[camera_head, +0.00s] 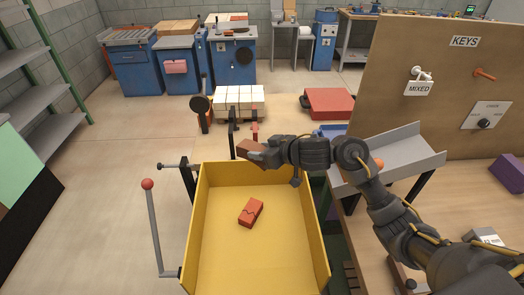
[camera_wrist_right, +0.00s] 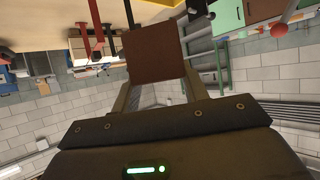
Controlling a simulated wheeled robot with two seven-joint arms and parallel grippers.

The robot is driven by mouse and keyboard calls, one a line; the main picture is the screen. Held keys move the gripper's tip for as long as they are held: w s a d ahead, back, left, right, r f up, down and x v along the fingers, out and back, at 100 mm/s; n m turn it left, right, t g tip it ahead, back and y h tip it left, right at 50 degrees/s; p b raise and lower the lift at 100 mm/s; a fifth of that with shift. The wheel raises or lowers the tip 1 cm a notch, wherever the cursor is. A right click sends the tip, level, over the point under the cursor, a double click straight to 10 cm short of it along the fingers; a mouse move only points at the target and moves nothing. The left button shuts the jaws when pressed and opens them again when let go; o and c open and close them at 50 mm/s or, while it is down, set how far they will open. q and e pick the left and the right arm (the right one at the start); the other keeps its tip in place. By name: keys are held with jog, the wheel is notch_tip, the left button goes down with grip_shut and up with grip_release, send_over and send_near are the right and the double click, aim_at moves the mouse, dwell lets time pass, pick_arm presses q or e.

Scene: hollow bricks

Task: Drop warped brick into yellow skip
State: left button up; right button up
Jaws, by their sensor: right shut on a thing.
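The yellow skip (camera_head: 208,215) stands open in the middle of the head view. A reddish brick (camera_head: 250,212) with a dark zigzag crack lies on its floor. My right gripper (camera_head: 256,151) is shut on a brown-red brick (camera_head: 246,146), seen at the skip's far rim in the picture; its height above the rim is hard to judge. In the right wrist view the held brick (camera_wrist_right: 154,54) sits between the two fingers, its flat face towards the camera. I cannot tell from these views whether it is warped. My left gripper is not in view.
A grey sloped chute (camera_head: 400,153) and a brown board (camera_head: 440,85) stand to the right. A lever with a red knob (camera_head: 148,185) rises at the skip's left. A pallet of pale blocks (camera_head: 238,100) stands behind. The floor at left is clear.

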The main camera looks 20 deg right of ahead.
jog(key=o, duration=1.3)
jog(key=shift+r, duration=0.1)
jog(key=shift+o, duration=0.3)
jog(key=shift+s+d+r, duration=0.2)
jog(key=shift+s+d, duration=0.05)
jog(key=shift+s, duration=0.1)
jog(key=p+v, duration=0.2)
jog(key=v, duration=0.8)
jog(key=shift+f, duration=0.15)
